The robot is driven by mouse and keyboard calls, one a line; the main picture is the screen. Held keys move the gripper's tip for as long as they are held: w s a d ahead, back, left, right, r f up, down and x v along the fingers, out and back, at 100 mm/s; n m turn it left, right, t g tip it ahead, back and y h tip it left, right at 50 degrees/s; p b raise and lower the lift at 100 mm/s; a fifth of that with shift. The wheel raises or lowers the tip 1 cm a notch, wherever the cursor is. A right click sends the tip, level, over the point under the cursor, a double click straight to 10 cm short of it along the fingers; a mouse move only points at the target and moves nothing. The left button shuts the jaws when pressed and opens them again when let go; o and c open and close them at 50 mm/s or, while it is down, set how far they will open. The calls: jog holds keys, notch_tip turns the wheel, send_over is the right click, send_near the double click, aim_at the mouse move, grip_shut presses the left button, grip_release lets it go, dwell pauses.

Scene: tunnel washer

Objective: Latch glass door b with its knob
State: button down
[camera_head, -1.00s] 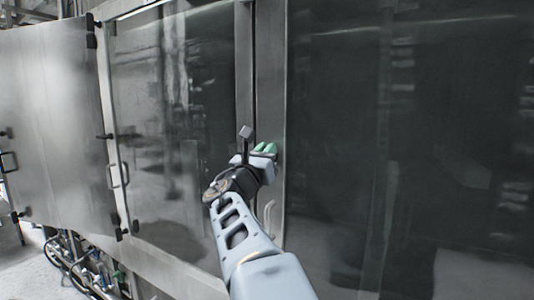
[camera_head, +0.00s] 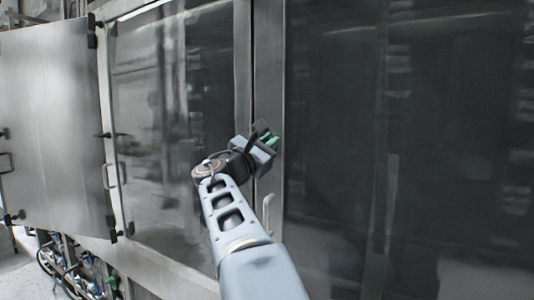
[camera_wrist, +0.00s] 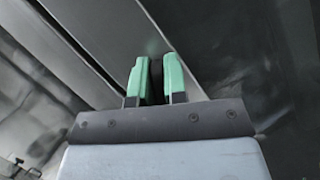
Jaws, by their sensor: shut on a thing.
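My gripper (camera_head: 268,138) is at the metal frame strip between the left glass door (camera_head: 165,120) and the right glass door (camera_head: 340,150). In the wrist view its two green fingers (camera_wrist: 159,80) are close together with a dark thing (camera_wrist: 156,82) between them, most likely the knob. They are shut on it, and the fingers and palm hide most of it. Both glass doors look closed in the head view. No label shows which one is door b. The right door has a pale handle (camera_head: 268,212) just below my gripper.
A large metal panel door (camera_head: 55,125) stands out on the left, with dark fittings on its edge. A pale handle (camera_head: 111,175) sits at the left glass door's left edge. Pipes and cables (camera_head: 75,265) show at the lower left.

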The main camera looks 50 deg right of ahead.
jog(key=m+g, duration=0.1)
jog(key=m, duration=0.1)
jog(key=f+m+g+y+b, duration=0.1)
jog(key=m, duration=0.2)
jog(key=m+g+y+b, duration=0.1)
jog(key=m, duration=0.2)
jog(key=shift+s+d+f, duration=0.15)
jog(key=shift+d+f, duration=0.05)
jog(key=shift+f, duration=0.1)
jog(key=m+y, duration=0.1)
jog(key=m, duration=0.2)
jog(key=m+y, duration=0.1)
jog(key=m, duration=0.2)
jog(key=shift+s+f+g+b, duration=0.2)
jog(key=shift+g+b, duration=0.15)
jog(key=shift+g, duration=0.05)
jog(key=c, duration=1.6)
grip_release()
jog(key=shift+o, duration=1.3)
jog(key=shift+w, duration=0.15)
jog(key=shift+o, duration=0.9)
jog(key=shift+r, duration=0.1)
jog(key=w+a+b, duration=0.1)
jog(key=a, duration=1.2)
jog(key=shift+w+a, duration=0.3)
jog(key=shift+w, duration=0.1)
